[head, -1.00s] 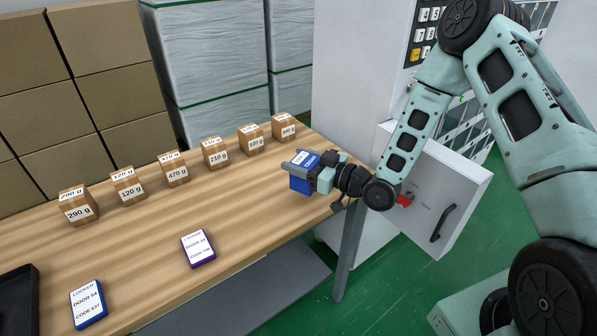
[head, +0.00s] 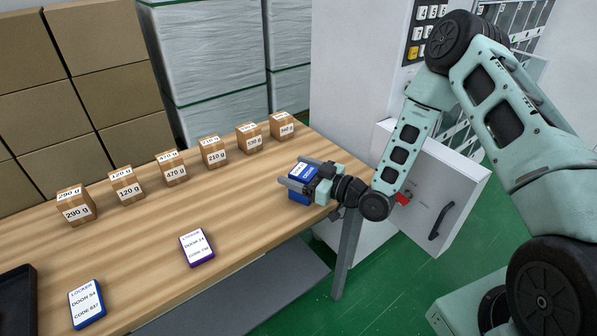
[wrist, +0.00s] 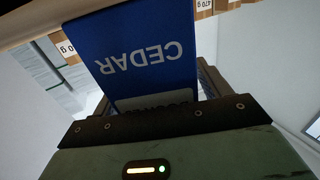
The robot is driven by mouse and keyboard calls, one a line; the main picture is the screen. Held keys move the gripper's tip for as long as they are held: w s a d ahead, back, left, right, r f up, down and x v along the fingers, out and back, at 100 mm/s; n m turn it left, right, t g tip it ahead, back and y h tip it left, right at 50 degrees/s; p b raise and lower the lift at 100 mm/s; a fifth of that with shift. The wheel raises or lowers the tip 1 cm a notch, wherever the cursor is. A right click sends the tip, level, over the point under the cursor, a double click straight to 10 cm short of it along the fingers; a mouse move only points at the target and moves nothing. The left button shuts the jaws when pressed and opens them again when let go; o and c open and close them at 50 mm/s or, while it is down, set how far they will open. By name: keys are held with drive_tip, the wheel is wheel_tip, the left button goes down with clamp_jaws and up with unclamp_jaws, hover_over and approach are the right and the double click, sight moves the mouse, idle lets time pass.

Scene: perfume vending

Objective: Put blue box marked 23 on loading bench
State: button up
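A blue box (head: 301,188) with a white label on top stands at the right end of the wooden bench (head: 240,204). In the wrist view the same blue box (wrist: 140,55) fills the upper middle and shows the word CEDAR upside down. A number 23 cannot be read on it. My gripper (head: 299,173) is at the box from the right, with one finger on its near side and one on its far side. The fingers look spread apart around the box, which appears to rest on the bench top.
Several brown weight-marked cartons (head: 170,168) line the back of the bench. A purple card (head: 197,247) and a blue card (head: 87,304) lie in front, and a black tray (head: 20,290) is at the left. An open white locker door (head: 433,195) stands right of the bench.

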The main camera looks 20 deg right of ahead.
drive_tip(key=shift+r, duration=0.15)
drive_tip(key=b+v, duration=0.2)
drive_tip(key=v, duration=1)
